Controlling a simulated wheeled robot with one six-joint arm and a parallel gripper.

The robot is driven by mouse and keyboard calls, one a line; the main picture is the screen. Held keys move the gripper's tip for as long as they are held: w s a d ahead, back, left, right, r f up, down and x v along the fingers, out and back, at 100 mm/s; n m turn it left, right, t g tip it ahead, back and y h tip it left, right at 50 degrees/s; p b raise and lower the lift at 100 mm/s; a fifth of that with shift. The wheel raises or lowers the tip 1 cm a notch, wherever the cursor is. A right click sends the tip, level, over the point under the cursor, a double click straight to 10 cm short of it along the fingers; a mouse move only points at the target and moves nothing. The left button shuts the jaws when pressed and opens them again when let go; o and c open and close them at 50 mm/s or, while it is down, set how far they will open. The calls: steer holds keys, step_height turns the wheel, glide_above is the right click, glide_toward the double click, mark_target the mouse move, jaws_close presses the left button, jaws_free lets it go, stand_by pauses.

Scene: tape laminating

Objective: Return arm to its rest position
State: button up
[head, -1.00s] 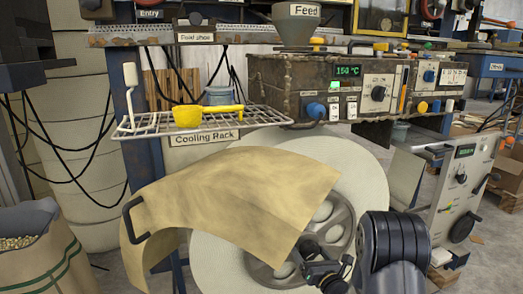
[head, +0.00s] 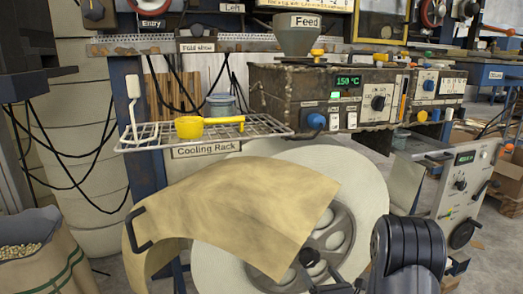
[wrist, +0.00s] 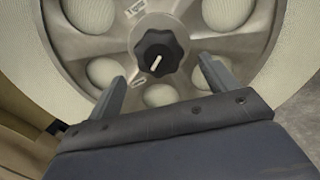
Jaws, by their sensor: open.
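My gripper (wrist: 162,72) is open and empty in the wrist view, with its two fingers apart. It points at the large reel, whose black hub knob (wrist: 160,52) appears between and beyond the fingertips. I cannot tell how far the knob is from the fingers. In the head view, my dark arm (head: 408,245) is at the lower right, in front of the reel (head: 365,185). The gripper end is low and partly cut off at the bottom edge there.
A tan sheet (head: 250,200) drapes across the reel. A cooling rack (head: 155,130) holds a yellow scoop (head: 205,126). The heater box (head: 290,92) reads 150 °C. A grey control panel (head: 465,185) stands at right, a sack (head: 40,255) at lower left.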

mark_target(311, 262)
steer(key=p+v, duration=0.1)
steer(key=v, duration=0.4)
steer(key=b+x, duration=0.3)
steer(key=x, duration=0.7)
steer(key=shift+w+a+f, duration=0.1)
steer(key=shift+w+a, duration=0.1)
steer(key=shift+w, duration=0.1)
steer(key=shift+w+m, duration=0.15)
steer(key=shift+m, duration=0.15)
steer(key=m, duration=0.2)
steer(key=m+p, duration=0.2)
steer(key=m, duration=0.1)
steer(key=shift+r+m, duration=0.3)
steer(key=m+p, duration=0.2)
steer(key=m, duration=0.3)
steer(key=shift+a+m+p, duration=0.1)
steer(key=shift+m+p, duration=0.2)
steer(key=shift+m, duration=0.1)
steer(key=m+p, duration=0.2)
steer(key=m, duration=0.3)
steer(key=shift+r+m, duration=0.1)
steer(key=shift+m, duration=0.2)
steer(key=m+p, duration=0.1)
steer(key=m, duration=0.4)
steer(key=shift+m+p, duration=0.35)
steer(key=shift+m, duration=0.05)
